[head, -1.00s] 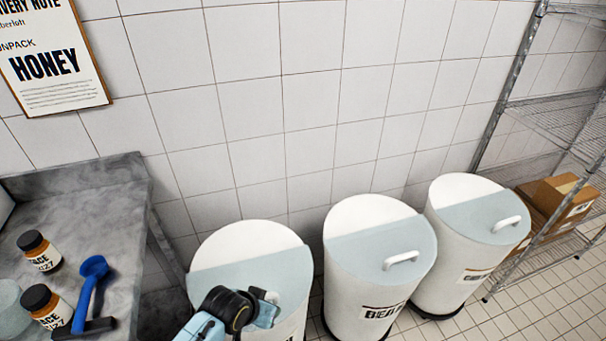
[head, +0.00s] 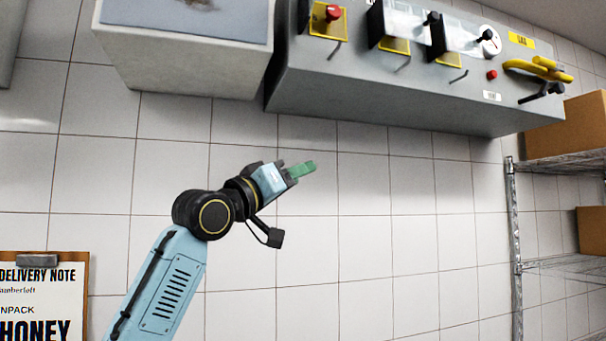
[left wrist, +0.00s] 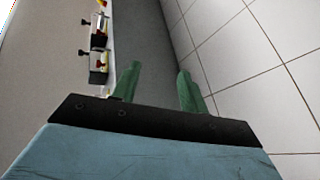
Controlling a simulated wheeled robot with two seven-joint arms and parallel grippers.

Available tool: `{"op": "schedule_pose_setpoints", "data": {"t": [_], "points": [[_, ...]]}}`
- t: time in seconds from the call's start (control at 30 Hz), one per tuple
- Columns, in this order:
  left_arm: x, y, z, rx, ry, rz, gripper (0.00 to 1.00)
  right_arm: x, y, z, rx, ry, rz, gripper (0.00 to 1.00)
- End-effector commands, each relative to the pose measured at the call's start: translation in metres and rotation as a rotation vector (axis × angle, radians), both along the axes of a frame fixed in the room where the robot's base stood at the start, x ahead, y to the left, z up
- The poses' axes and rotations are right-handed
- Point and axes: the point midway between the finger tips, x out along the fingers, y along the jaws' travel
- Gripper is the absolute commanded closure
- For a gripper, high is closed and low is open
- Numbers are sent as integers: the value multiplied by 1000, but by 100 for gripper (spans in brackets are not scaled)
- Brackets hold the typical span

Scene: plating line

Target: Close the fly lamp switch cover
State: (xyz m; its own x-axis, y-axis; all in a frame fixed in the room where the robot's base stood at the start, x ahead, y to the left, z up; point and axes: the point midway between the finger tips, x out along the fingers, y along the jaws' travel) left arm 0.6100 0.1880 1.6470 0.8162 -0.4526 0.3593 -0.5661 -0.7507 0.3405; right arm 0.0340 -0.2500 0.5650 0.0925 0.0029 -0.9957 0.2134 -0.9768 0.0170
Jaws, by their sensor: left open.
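A grey control box (head: 400,95) is on the tiled wall at the top of the head view. It carries a red button on a yellow plate (head: 320,28) and two clear covers, a left one (head: 405,22) and a right one (head: 462,36), standing out over yellow plates. I cannot read which is the fly lamp switch cover. My left gripper (head: 303,170) has green fingers and is below the box, apart from it and empty. In the left wrist view its fingers (left wrist: 160,88) are spread, with the box's switches beyond at upper left. My right gripper is out of view.
A pale box-shaped unit (head: 180,60) hangs left of the control box. A yellow handle (head: 538,68) and a small dial (head: 487,40) are at its right end. Wire shelving (head: 560,165) with cardboard boxes stands at right. The wall between is clear.

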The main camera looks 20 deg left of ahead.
Motion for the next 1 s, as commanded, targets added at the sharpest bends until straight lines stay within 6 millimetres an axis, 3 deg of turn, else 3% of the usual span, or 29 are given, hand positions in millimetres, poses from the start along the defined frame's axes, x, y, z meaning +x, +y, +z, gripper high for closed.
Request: {"op": "schedule_pose_setpoints", "data": {"t": [0.03,0.1,0.2,0.3,0.43,0.53,0.63,1.0], "points": [[-26,2,52,-22,-73,-22,56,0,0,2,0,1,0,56],[-62,3,107,-55,-152,-62,56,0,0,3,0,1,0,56],[-114,6,171,-93,-250,-115,56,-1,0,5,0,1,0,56],[-160,7,216,-119,-324,-161,56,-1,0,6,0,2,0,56],[-198,9,247,-137,-380,-198,56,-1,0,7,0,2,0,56],[-210,9,259,-143,-397,-211,56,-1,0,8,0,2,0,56],[-208,5,267,-145,-400,-216,56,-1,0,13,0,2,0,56],[-172,-33,321,-144,-399,-215,56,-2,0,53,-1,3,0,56]]}}
